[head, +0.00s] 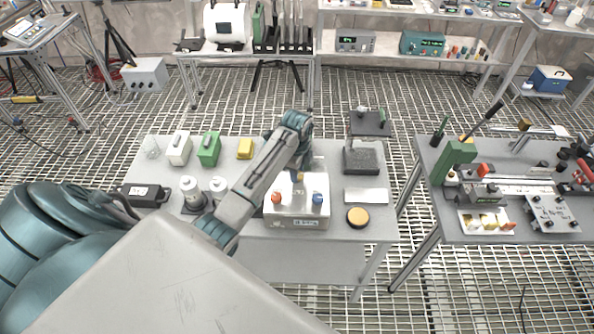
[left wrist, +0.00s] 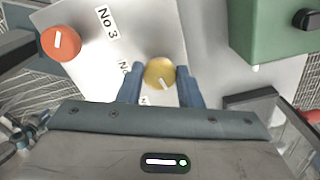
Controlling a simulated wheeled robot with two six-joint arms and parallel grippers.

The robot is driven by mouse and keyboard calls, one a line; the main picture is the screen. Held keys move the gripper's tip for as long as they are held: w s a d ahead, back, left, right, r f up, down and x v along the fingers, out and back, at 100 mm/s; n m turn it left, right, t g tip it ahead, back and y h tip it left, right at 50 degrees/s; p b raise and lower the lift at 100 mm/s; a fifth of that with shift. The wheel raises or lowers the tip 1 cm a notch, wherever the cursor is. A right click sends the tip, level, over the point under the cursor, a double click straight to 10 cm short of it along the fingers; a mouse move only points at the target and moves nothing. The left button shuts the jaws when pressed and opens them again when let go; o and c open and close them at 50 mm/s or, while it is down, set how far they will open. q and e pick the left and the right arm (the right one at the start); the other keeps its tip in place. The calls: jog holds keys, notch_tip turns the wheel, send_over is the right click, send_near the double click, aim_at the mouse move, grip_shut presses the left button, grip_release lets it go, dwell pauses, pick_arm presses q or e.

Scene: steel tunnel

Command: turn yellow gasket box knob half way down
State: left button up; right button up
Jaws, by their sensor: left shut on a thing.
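The white gasket box (head: 297,210) stands on the middle table in the head view. It has an orange knob (head: 276,197) and a blue knob (head: 317,197) on top; my left gripper (head: 297,178) hides its yellow knob there. In the left wrist view the round yellow knob (left wrist: 160,72) sits between the two blue fingers of my left gripper (left wrist: 160,84), which is shut on it. The knob's pale mark points down and slightly right in that view. The orange knob (left wrist: 60,42) is at upper left, beside a "No 3" label. My right gripper is not in view.
On the same table are a small yellow box (head: 245,148), green box (head: 209,149), dark stand (head: 361,160), pale flat block (head: 366,196) and round yellow-topped item (head: 357,218). A crowded bench (head: 500,235) stands at the right. A green box (left wrist: 270,35) is near the wrist.

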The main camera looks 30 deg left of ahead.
pick_arm(q)
jog(key=shift+m, duration=1.2)
jog(key=o, duration=1)
jog(key=shift+w+r, duration=0.1)
